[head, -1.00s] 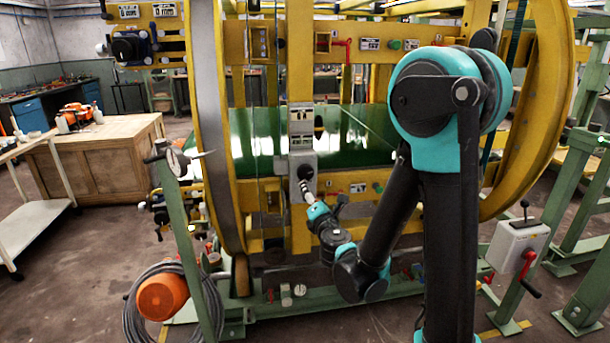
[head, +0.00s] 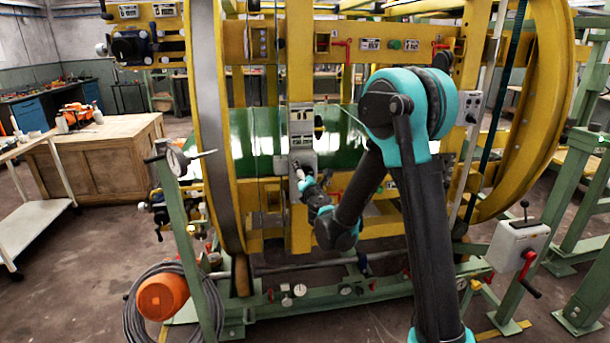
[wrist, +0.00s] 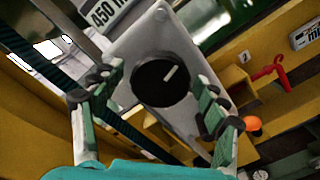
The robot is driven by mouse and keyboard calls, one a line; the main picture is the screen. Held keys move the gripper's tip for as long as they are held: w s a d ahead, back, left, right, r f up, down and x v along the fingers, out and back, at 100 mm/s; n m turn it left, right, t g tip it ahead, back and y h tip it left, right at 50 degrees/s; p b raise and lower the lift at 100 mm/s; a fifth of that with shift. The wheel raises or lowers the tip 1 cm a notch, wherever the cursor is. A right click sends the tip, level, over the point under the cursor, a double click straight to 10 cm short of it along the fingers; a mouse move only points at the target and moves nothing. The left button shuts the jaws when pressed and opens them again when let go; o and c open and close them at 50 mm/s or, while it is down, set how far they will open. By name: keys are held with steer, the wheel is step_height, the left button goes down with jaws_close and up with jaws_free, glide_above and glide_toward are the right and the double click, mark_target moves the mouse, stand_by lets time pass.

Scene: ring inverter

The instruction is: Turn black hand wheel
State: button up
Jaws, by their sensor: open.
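The black hand wheel (wrist: 158,82) is a round black disc with a white line on its face, on a grey plate (wrist: 150,40). In the wrist view it lies between the two fingers of my gripper (wrist: 160,98). The fingers are spread open, one on each side. I cannot tell whether either finger touches the rim. In the head view my gripper (head: 302,178) is at the lower part of the grey panel (head: 302,130) on the yellow upright, and it mostly hides the wheel there.
A red lever (wrist: 268,73) and an orange knob (wrist: 252,123) sit right of the wheel in the wrist view. The large yellow ring frame (head: 207,110) surrounds the panel.

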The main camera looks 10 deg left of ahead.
steer(key=shift+w, duration=0.1)
steer(key=c, duration=1.2)
steer(key=shift+m, duration=0.3)
steer(key=m, duration=1)
steer(key=shift+r+m, duration=0.1)
steer(key=shift+m, duration=0.2)
steer(key=o, duration=1.2)
